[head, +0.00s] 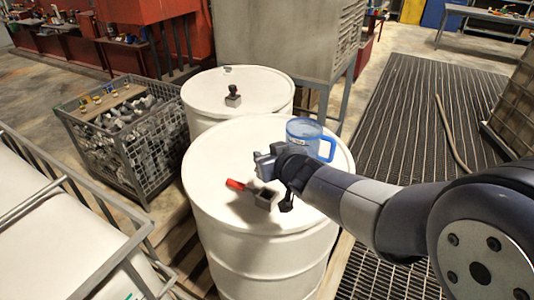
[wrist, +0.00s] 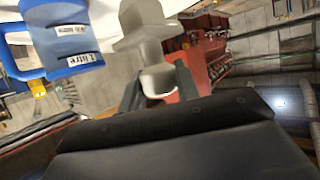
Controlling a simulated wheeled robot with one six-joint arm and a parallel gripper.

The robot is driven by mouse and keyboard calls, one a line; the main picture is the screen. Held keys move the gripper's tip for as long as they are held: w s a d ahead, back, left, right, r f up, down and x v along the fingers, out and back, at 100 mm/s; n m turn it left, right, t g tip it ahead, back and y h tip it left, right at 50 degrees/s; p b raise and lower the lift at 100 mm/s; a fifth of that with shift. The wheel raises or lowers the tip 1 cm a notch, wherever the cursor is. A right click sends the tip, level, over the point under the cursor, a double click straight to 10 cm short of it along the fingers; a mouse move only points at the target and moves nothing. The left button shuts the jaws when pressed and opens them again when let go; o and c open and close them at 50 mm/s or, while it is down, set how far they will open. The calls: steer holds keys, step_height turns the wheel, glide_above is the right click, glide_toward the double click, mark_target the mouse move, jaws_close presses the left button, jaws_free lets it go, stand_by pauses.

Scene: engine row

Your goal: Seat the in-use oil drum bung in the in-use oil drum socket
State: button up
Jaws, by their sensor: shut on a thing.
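My gripper (head: 280,166) is above the near white drum (head: 215,178), shut on a pale grey stepped fitting (head: 262,161), which looks like the bung. In the wrist view the bung (wrist: 146,28) rises from between the finger ends (wrist: 157,88), tilted in the picture. Its wide collar and narrower end stand clear of the fingers. The far white drum (head: 205,98) stands behind. A small dark mark (head: 228,69) lies near its back rim; I cannot tell if it is a socket. No socket shows clearly on the near drum, partly hidden by my arm.
A blue measuring jug (head: 304,134) stands on the near drum beside my gripper. A red-handled tool (head: 236,184) lies in front. A dark-knobbed grey block (head: 233,97) sits on the far drum. A wire crate (head: 122,155) stands left.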

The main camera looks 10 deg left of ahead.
steer(key=shift+s+f, duration=0.1)
steer(key=shift+f+b, duration=4.05)
steer(key=shift+f, duration=0.4)
steer(key=o, duration=1.1)
steer(key=shift+d, duration=0.1)
steer(key=shift+p+v, duration=1.8)
steer(key=shift+v, duration=3.6)
